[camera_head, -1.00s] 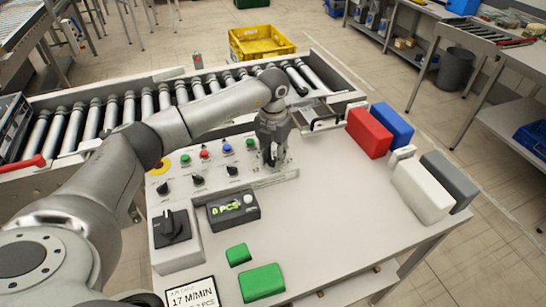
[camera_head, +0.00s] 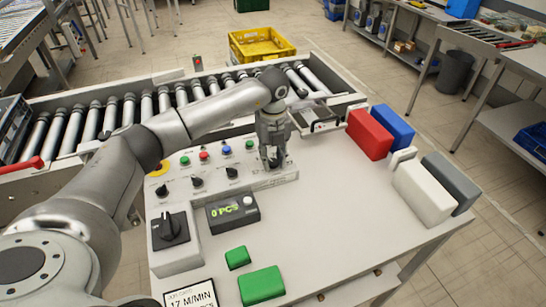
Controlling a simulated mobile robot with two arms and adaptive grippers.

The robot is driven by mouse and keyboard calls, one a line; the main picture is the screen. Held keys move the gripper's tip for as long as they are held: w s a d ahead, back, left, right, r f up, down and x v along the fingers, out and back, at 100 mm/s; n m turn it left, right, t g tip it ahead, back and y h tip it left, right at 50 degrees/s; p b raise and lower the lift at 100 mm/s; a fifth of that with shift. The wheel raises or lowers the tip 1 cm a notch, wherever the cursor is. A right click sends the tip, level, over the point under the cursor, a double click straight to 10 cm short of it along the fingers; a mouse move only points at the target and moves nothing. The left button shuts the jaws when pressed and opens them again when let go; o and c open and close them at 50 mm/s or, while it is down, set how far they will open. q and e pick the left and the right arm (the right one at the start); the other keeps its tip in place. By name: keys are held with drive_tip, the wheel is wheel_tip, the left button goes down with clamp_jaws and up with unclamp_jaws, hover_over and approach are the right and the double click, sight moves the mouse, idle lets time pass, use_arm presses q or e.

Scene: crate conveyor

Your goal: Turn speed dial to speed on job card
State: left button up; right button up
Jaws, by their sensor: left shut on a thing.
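My left gripper (camera_head: 272,161) points straight down at the right end of the control panel (camera_head: 213,194). It is shut on the speed dial there, which its fingers almost wholly hide, so the dial's pointer and setting cannot be read. The job card (camera_head: 190,298) lies at the bottom edge of the view, partly cut off; it reads 17 M/MIN. My right gripper is not in view.
The panel carries several coloured buttons and black knobs left of my gripper. In front stand a grey box with a big black switch (camera_head: 170,228), a counter reading 0 PCS (camera_head: 232,212) and green blocks (camera_head: 262,285). Red, blue, white and grey blocks stand right. Rollers run behind.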

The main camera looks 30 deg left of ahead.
sight(273, 161)
use_arm(q)
drive_tip(key=shift+w+r, duration=0.1)
drive_tip(key=shift+r, duration=0.05)
idle(0.3)
drive_tip(key=o, duration=1.1)
drive_tip(key=shift+c, duration=0.2)
wheel_tip(273, 161, up, 12)
